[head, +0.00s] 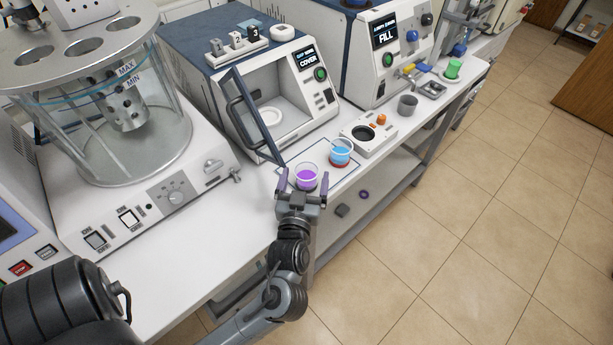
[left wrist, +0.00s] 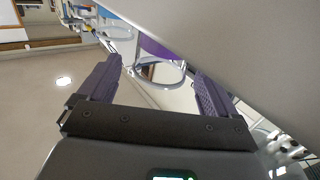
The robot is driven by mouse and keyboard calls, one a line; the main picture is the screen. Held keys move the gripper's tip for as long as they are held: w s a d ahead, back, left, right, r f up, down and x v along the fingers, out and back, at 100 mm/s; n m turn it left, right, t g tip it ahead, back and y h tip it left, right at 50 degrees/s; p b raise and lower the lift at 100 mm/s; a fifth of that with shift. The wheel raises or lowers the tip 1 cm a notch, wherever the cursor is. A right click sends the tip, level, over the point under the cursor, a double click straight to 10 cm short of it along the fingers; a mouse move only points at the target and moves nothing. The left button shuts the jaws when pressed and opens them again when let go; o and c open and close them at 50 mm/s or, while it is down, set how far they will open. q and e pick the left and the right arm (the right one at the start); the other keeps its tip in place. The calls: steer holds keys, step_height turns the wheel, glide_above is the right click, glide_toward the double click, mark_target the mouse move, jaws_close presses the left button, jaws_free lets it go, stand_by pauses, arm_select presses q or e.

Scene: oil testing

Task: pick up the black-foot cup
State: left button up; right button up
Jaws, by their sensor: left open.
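A clear cup with purple liquid (head: 307,175) stands on the bench near its front edge. Its foot looks dark but is mostly hidden by my gripper. My left gripper (head: 304,186) is open, with one purple finger on each side of this cup. In the left wrist view the cup (left wrist: 160,50) shows beyond and between the open fingers (left wrist: 155,88); I cannot tell whether either finger touches it. A second clear cup with blue liquid (head: 340,150) and a red foot stands just to the right. My right gripper is not in view.
An open-doored test chamber (head: 268,90) stands behind the cups, its glass door (head: 250,115) swung out close to the purple cup. A white device with an orange knob (head: 382,119) and a grey cup (head: 407,104) are to the right. The bench front (head: 215,250) is clear at left.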

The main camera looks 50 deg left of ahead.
arm_select(q)
steer(key=shift+x, duration=1.25)
steer(key=c, duration=1.1)
steer(key=shift+r, duration=0.15)
